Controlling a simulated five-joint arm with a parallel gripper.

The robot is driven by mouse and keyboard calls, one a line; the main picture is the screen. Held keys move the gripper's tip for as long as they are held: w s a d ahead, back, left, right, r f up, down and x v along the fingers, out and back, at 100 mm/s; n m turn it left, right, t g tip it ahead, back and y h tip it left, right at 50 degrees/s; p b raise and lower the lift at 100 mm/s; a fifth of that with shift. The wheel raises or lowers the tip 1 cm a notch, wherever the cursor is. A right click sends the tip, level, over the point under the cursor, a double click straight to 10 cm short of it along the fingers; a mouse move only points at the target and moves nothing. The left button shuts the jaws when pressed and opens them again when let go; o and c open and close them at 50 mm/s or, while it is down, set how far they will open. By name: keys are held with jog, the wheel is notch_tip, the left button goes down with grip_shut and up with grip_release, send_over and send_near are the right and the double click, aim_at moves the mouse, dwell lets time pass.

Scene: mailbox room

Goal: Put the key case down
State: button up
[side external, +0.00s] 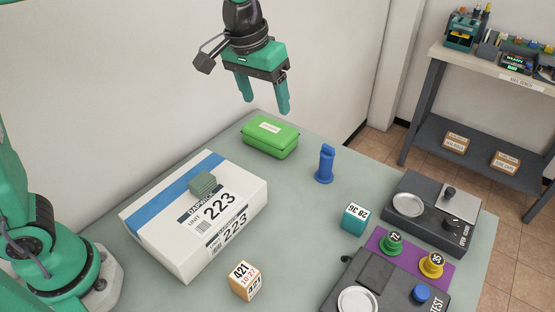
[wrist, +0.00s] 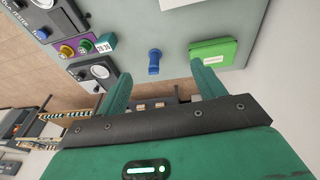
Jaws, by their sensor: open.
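A green case with a pale label, which I take to be the key case (side external: 270,138), lies flat on the grey-green table near its back edge. It also shows at the upper right in the wrist view (wrist: 213,52). My gripper (side external: 264,105) is open and empty. It hangs in the air above the green case and apart from it. In the wrist view nothing is between the fingers of my gripper (wrist: 160,80).
A white box marked 223 (side external: 165,240) with a small grey-green block (side external: 203,183) on top stands left. A blue stamp-like piece (side external: 325,165) stands right of the case. A teal cube (side external: 354,217), an orange-sided cube (side external: 244,281) and dark devices (side external: 432,212) occupy the front.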

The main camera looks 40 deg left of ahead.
jog(key=s+a+f+t, duration=0.2)
jog(key=s+a+t, duration=0.1)
jog(key=s+a, duration=1.2)
jog(key=s, duration=0.4)
jog(key=shift+s+a+f+y, duration=0.2)
jog(key=shift+f+y, duration=0.2)
